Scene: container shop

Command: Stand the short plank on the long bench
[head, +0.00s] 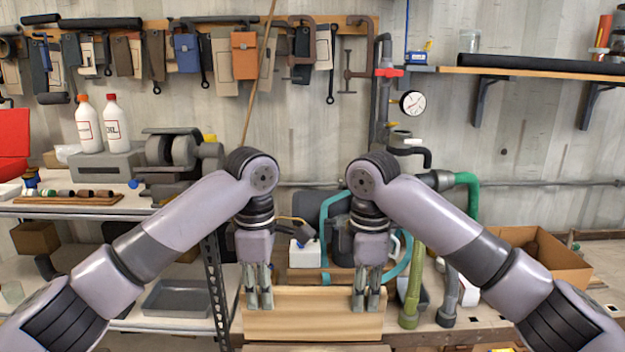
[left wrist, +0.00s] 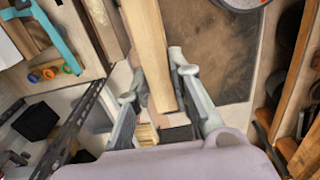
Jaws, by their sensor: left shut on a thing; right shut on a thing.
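The short plank (head: 315,313) is a light wooden board, level from left to right, with its broad face toward me in the head view. My left gripper (head: 260,299) is shut on its left part from above, and my right gripper (head: 366,300) is shut on its right part. In the left wrist view, the plank (left wrist: 147,45) runs away between the two left fingers (left wrist: 160,105). The long bench (head: 462,338) has a wooden top, seen behind and right of the plank. I cannot tell whether the plank's lower edge touches anything.
Hoses and pipes (head: 411,290) stand right of the plank, near a cardboard box (head: 540,258). A metal shelf with a grey tray (head: 182,298) is on the left. Tools hang on the wall.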

